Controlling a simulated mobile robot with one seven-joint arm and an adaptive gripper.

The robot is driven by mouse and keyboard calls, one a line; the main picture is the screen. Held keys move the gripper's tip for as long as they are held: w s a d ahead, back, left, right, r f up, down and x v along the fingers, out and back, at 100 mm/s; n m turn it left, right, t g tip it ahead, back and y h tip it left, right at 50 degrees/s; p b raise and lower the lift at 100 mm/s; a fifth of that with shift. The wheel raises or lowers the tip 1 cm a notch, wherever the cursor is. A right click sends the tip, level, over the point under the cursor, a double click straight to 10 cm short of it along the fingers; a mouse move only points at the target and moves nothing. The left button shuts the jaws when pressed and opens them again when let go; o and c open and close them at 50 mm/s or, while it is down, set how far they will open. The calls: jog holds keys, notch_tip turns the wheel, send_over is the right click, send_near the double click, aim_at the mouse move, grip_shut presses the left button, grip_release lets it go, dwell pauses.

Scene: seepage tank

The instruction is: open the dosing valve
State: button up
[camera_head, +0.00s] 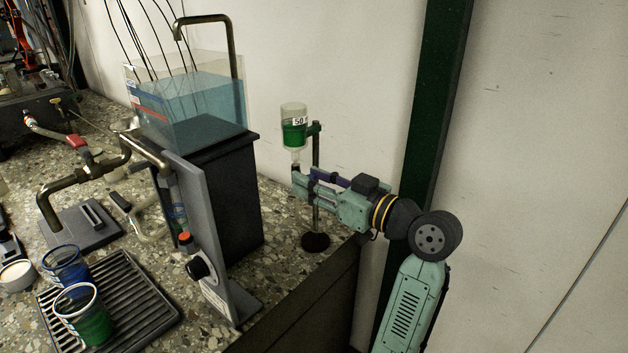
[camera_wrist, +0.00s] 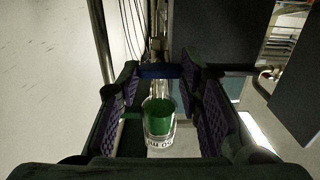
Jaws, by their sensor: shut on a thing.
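The dosing bottle (camera_head: 293,118) with green liquid and a "50" label is held on a slim stand (camera_head: 316,205) at the right of the bench. Its narrow outlet points down. My gripper (camera_head: 299,182) reaches in from the right, with its fingertips just below that outlet. In the wrist view a blue bar (camera_wrist: 157,71), which looks like the dosing valve's handle, lies crosswise between the two fingertips. My gripper is shut on it. The bottle also shows in the wrist view (camera_wrist: 159,118), between the fingers. The valve body is mostly hidden by the fingers in the head view.
A clear water tank (camera_head: 190,100) on a dark block (camera_head: 225,200) stands left of the stand. A grey upright panel (camera_head: 200,230) with a black knob is nearer. A drip tray (camera_head: 140,300) with a green cup (camera_head: 85,318) and a blue cup (camera_head: 64,267) lies at front left.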

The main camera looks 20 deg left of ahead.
jog(key=c, duration=0.4)
jog(key=shift+f+n+b, duration=0.15)
jog(key=shift+n+b, duration=0.15)
jog(key=shift+b, duration=0.3)
jog(key=shift+s+f+n+b, duration=0.1)
jog(key=shift+n+b, duration=4.25)
jog(key=shift+b, duration=0.2)
jog(key=shift+s+n+b, duration=0.1)
jog(key=shift+n+b, duration=4.25)
jog(key=shift+b, duration=0.2)
jog(key=o, duration=1.2)
